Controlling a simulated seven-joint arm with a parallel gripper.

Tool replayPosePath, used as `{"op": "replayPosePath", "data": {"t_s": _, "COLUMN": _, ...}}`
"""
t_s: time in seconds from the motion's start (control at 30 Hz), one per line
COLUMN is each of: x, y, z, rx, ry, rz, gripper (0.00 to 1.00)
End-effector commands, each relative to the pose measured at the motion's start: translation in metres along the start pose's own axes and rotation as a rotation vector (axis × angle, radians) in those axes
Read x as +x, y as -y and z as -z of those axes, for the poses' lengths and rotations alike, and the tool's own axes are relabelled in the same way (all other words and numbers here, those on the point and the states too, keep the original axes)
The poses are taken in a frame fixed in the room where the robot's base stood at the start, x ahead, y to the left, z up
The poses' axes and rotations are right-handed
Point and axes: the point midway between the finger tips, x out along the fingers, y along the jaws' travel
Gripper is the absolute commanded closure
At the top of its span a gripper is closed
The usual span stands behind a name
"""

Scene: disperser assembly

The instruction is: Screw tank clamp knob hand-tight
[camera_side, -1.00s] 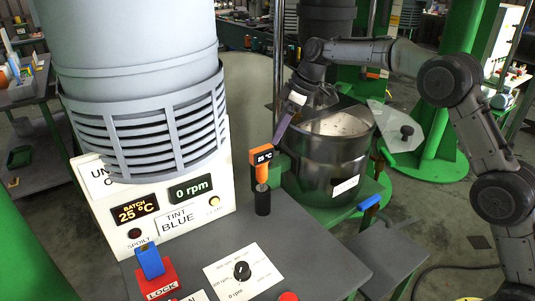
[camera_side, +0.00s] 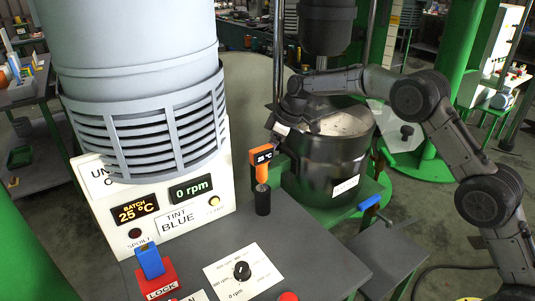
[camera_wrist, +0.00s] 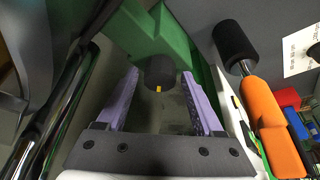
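The clamp knob (camera_wrist: 161,72) is a short black cylinder with a small yellow mark, on the green clamp (camera_wrist: 172,35) in the wrist view. My gripper (camera_wrist: 160,86) is open, with one purple finger on each side of the knob's line. The knob shows at the fingertips, with a gap to each finger; I cannot tell how deep it sits between them. The metal tank (camera_side: 328,165) stands on its green support in the side view, with my wrist low over its left rim. The knob and fingertips are not clearly visible in the side view.
The orange thermometer (camera_side: 262,170) stands close to my gripper, above a black cylinder (camera_side: 263,203). It also shows at right in the wrist view (camera_wrist: 272,125). The control panel (camera_side: 165,205) is to the left. A dark shaft (camera_side: 322,62) hangs above the tank.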

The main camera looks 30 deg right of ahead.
Motion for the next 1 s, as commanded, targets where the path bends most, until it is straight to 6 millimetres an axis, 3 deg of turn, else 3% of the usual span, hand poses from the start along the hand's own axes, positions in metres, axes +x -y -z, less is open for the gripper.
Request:
{"op": "replayPosePath", "data": {"t_s": 0.03, "x": -0.0002, "y": -0.0001, "z": 0.0, "rx": 0.0, "ry": 0.0, "rz": 0.0, "gripper": 0.42}}
{"op": "replayPosePath", "data": {"t_s": 0.37, "x": -0.0006, "y": -0.0001, "z": -0.0001, "rx": 0.0, "ry": 0.0, "rz": 0.0, "gripper": 1.0}}
{"op": "replayPosePath", "data": {"t_s": 0.7, "x": -0.0015, "y": 0.0006, "z": 0.0002, "rx": 0.034, "ry": 0.0, "rz": -0.015, "gripper": 1.0}}
{"op": "replayPosePath", "data": {"t_s": 1.0, "x": -0.0014, "y": 0.0021, "z": 0.0003, "rx": 0.206, "ry": 0.0, "rz": -0.087, "gripper": 1.0}}
